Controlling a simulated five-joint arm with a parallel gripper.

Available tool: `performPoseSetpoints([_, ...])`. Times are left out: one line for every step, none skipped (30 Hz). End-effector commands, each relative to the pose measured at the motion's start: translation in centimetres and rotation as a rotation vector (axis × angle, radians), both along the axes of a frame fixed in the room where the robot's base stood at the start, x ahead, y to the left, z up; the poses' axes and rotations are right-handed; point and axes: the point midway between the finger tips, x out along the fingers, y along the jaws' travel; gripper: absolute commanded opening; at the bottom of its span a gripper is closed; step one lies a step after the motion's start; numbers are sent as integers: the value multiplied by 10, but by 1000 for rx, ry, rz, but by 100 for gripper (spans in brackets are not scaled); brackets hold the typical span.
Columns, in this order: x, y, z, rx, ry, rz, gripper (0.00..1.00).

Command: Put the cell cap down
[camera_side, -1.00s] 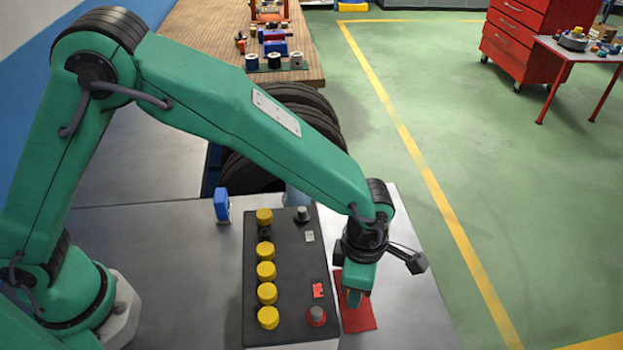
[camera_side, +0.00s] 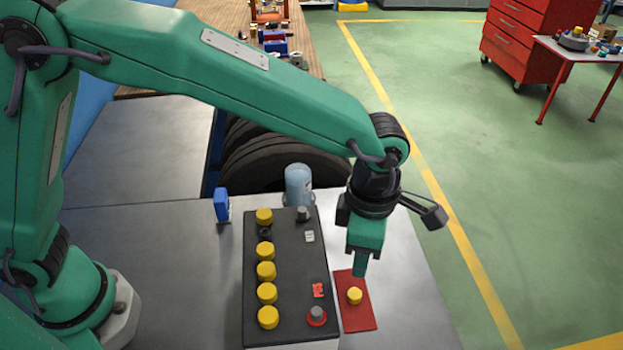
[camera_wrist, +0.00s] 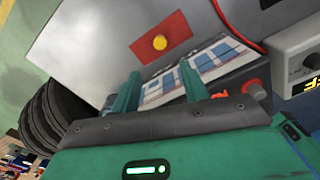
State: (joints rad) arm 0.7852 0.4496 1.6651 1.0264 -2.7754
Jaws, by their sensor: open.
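The yellow cell cap (camera_side: 355,295) rests on the red mat (camera_side: 362,318) to the right of the battery. In the wrist view the cap (camera_wrist: 160,42) also shows on the red mat (camera_wrist: 178,28), beyond the fingertips and apart from them. My gripper (camera_side: 359,275) is above the cap, open and empty. Its two fingers show apart in the wrist view (camera_wrist: 160,75). The black battery (camera_side: 285,290) has several yellow caps (camera_side: 266,271) in a row along its left side. One dark open cell hole (camera_side: 265,234) shows near the far end of that row.
A blue upright object (camera_side: 221,204) stands left of the battery. A clear bottle (camera_side: 298,184) stands behind it. The battery has a red-ringed terminal (camera_side: 316,316) near the mat. A device with a yellow display (camera_wrist: 298,70) sits at the right of the wrist view. Bare metal tabletop (camera_side: 410,290) lies right of the mat.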

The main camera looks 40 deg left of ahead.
Motion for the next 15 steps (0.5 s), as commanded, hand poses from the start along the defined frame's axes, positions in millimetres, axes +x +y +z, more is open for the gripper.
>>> performPoseSetpoints([0,0,0,0,0,0,45])
performPoseSetpoints([0,0,0,0,0,0,45])
performPoseSetpoints([0,0,0,0,0,0,45])
performPoseSetpoints([0,0,0,0,0,0,45])
performPoseSetpoints([0,0,0,0,0,0,45])
performPoseSetpoints([0,0,0,0,0,0,45])
performPoseSetpoints([0,0,0,0,0,0,45])
performPoseSetpoints([0,0,0,0,0,0,45])
performPoseSetpoints([0,0,0,0,0,0,45])
performPoseSetpoints([0,0,0,0,0,0,45])
performPoseSetpoints([0,0,0,0,0,-1,45])
performPoseSetpoints([0,1,0,-1,0,-3,45])
performPoseSetpoints([1,2,1,-1,-2,-6,45])
performPoseSetpoints([1,3,2,-2,-2,-11,45])
performPoseSetpoints([2,5,3,-4,-4,-19,45])
